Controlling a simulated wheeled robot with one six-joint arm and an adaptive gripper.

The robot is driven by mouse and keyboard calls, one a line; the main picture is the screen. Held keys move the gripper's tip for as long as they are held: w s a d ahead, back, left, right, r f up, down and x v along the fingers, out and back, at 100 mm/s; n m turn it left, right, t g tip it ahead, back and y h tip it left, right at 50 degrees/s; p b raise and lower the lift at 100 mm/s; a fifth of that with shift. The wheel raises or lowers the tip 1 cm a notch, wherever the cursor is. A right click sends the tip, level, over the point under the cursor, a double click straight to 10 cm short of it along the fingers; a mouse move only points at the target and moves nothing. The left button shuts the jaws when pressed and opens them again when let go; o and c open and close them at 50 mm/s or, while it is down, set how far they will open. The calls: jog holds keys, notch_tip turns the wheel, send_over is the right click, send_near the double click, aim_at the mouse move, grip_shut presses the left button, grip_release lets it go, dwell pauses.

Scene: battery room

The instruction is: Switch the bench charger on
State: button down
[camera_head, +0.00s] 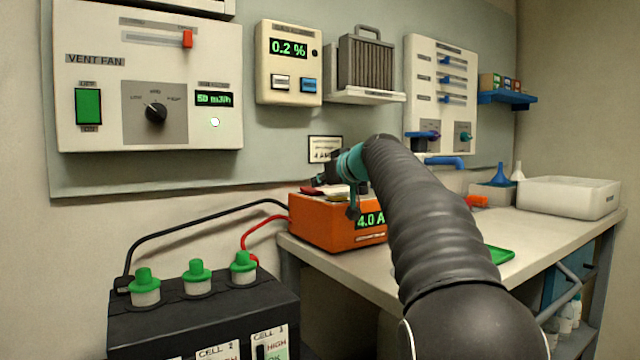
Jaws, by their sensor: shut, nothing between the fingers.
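The bench charger (312,235) is an orange box at the left end of the workbench. Its green display (370,220) reads "4.0 A" and is partly covered at its right by my arm. A red and a black cable run from the charger's left side toward a black battery (200,318).
The battery has several green caps at lower left. The workbench (548,232) carries a white tub (568,198) and a green tray (499,255). A vent fan panel (150,75), a gas display (289,62) and a panel with blue sliders (441,95) hang on the wall.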

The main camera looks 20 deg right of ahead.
jog(key=shift+r, duration=0.45)
jog(key=shift+r+p, duration=0.45)
jog(key=shift+p, duration=0.15)
jog(key=r+p, duration=0.1)
jog(key=r, duration=0.1)
jog(key=r+p, duration=0.1)
jog(key=shift+s+d+r+p, duration=0.1)
jog(key=shift+s+r+p, duration=0.15)
jog(key=shift+p, duration=0.05)
jog(key=s+d+b, duration=0.2)
jog(key=s, duration=0.7)
jog(key=shift+s+d+r+b, duration=0.2)
jog(key=shift+s+r+b, duration=0.15)
jog(key=shift+b, duration=0.05)
